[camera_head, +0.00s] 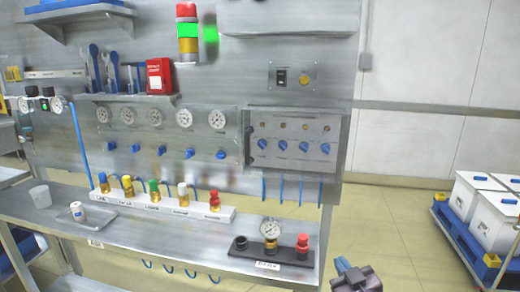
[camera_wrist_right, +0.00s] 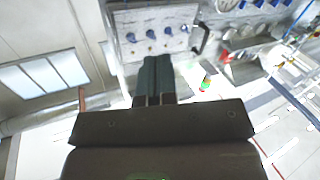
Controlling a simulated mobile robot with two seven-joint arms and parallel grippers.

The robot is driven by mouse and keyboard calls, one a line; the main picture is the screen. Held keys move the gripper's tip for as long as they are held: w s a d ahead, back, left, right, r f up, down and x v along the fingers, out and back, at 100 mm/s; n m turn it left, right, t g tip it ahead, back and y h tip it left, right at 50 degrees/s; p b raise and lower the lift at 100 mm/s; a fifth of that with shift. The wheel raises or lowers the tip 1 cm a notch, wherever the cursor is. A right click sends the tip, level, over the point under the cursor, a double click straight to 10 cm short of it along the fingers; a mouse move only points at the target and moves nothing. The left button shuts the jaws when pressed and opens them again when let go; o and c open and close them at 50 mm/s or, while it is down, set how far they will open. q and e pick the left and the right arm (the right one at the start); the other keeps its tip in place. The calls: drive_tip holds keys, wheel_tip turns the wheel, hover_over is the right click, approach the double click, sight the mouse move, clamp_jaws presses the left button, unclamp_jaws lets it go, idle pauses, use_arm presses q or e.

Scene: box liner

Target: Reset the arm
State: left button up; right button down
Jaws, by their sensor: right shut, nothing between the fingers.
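My right gripper (camera_head: 343,266) shows at the bottom of the head view, right of the workbench's front corner. Its two fingers are together with nothing between them. In the right wrist view the shut fingers (camera_wrist_right: 153,80) point up the picture, with the panel of blue knobs beyond them. My left gripper is in neither view.
The steel workbench (camera_head: 140,235) carries a row of coloured-cap fittings (camera_head: 165,205), a black gauge block (camera_head: 270,252), and a small tray (camera_head: 93,221). A panel with blue knobs (camera_head: 295,140) hangs above. White boxes on a blue pallet (camera_head: 465,243) stand right. Floor between is clear.

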drive_tip(key=s+d+f+m+g+h, duration=0.1)
drive_tip(key=s+d+f+m+g, duration=0.1)
drive_tip(key=s+f, duration=0.9)
drive_tip(key=s+d+f+m+g+h, duration=0.2)
drive_tip(key=s+d+f+g, duration=0.2)
drive_tip(key=s+f, duration=0.7)
drive_tip(key=s+d, duration=0.2)
drive_tip(key=s, duration=0.2)
drive_tip(key=shift+d+f+h, duration=0.25)
drive_tip(key=shift+d+h, duration=0.05)
drive_tip(key=shift+d, duration=0.05)
drive_tip(key=c, duration=1.8)
unclamp_jaws()
